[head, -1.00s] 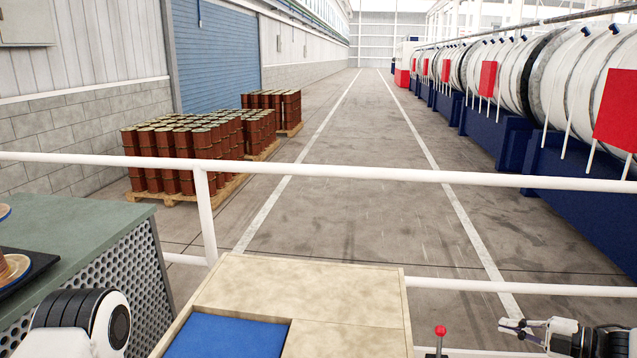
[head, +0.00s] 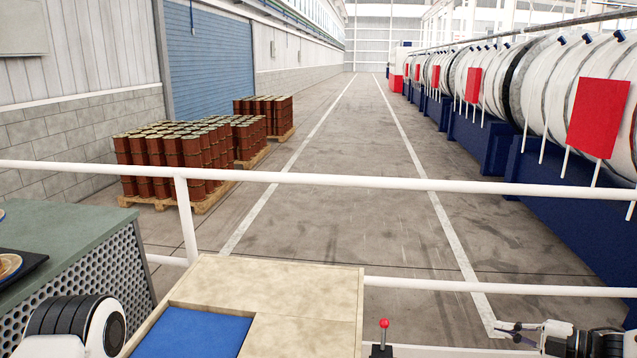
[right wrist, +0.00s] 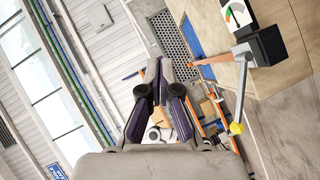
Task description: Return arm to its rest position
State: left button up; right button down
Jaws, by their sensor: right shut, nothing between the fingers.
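My right gripper (head: 508,329) extends in from the lower right of the head view, pointing left. It is shut and empty, held in the air near the white railing. In the right wrist view its dark fingers (right wrist: 165,72) come together at the middle of the picture, with nothing between them. My left arm shows only as a white and black joint at the lower left of the head view; its gripper is out of the picture.
A wooden box (head: 305,283) with a blue recess (head: 195,335) lies ahead. A red-knobbed lever (head: 383,338) stands between it and my right gripper. A green-topped bench (head: 75,235) is at left. A white railing (head: 330,180) crosses ahead; drums (head: 165,165) stand beyond.

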jog(key=w+a+f+m+h, duration=0.1)
jog(key=a+f+m, duration=0.25)
jog(key=a, duration=0.25)
jog(key=a+f+m, duration=0.2)
jog(key=a+m, duration=0.2)
jog(key=a, duration=0.2)
jog(key=s+a+f+m+g+h, duration=0.2)
jog(key=s+a+f+m+h, duration=0.1)
jog(key=s+a+f+m, duration=0.5)
jog(key=s+a+f+m+g+h, duration=0.3)
jog(key=s+f+g, duration=0.1)
jog(key=s+f, duration=0.45)
jog(key=s+d+f+m+g+h, duration=0.1)
jog(key=s+m+g+h, duration=0.1)
jog(key=s, duration=0.7)
jog(key=s+d+f+m+g+h, duration=0.1)
jog(key=s+m+g, duration=0.2)
jog(key=s, duration=0.6)
pick_arm(q)
notch_tip(320, 180, down, 10)
jog(key=b, duration=1)
jog(key=shift+w+a+f, duration=0.15)
jog(key=shift+w+a, duration=0.05)
jog(key=shift+a, duration=0.05)
pick_arm(e)
notch_tip(320, 180, down, 10)
jog(key=shift+h, duration=0.4)
jog(key=shift+s+f, duration=0.1)
jog(key=shift+f, duration=0.05)
